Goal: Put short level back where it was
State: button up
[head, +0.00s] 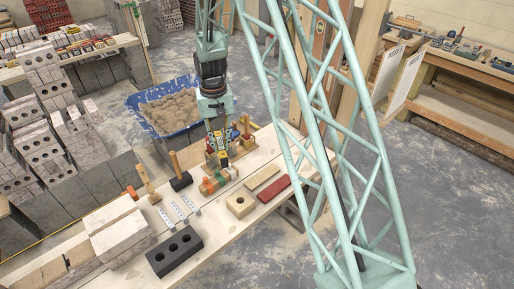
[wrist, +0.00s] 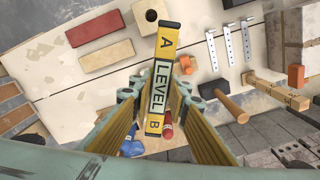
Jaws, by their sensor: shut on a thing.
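The short level (wrist: 161,75) is a yellow and black bar with "A LEVEL B" on its face. In the wrist view it lies between the fingers of my gripper (wrist: 160,97), which is shut on it. It appears raised above the bench. In the head view my gripper (head: 221,142) is over the far part of the bench, by a wooden holder (head: 211,160) with red-topped items. The level is small and partly covered there. In the wrist view a red item (wrist: 166,131) and a blue item (wrist: 132,142) show below the level.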

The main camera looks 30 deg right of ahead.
jog(key=w+d+f+m, duration=0.4)
jog(key=d+f+m, duration=0.2)
jog(key=d+f, duration=0.2)
jog(key=w+d+f+m+b, duration=0.1)
jog(key=w+d+f+m, duration=0.3)
jog(key=d, duration=0.8)
notch_tip(320, 180, down, 4)
jog(key=m, duration=0.2)
jog(key=shift+d+f+m+b, duration=0.2)
jog(key=shift+f+m+b, duration=0.05)
jog(key=shift+m+b, duration=0.05)
jog(key=shift+f, duration=0.15)
jog(key=shift+f+b, duration=1.1)
jog(key=shift+f, duration=1.7)
jog(key=shift+f+b, duration=0.3)
jog(key=shift+f, duration=0.25)
jog(key=o, duration=1)
jog(key=shift+s, duration=0.1)
jog(key=shift+r, duration=0.2)
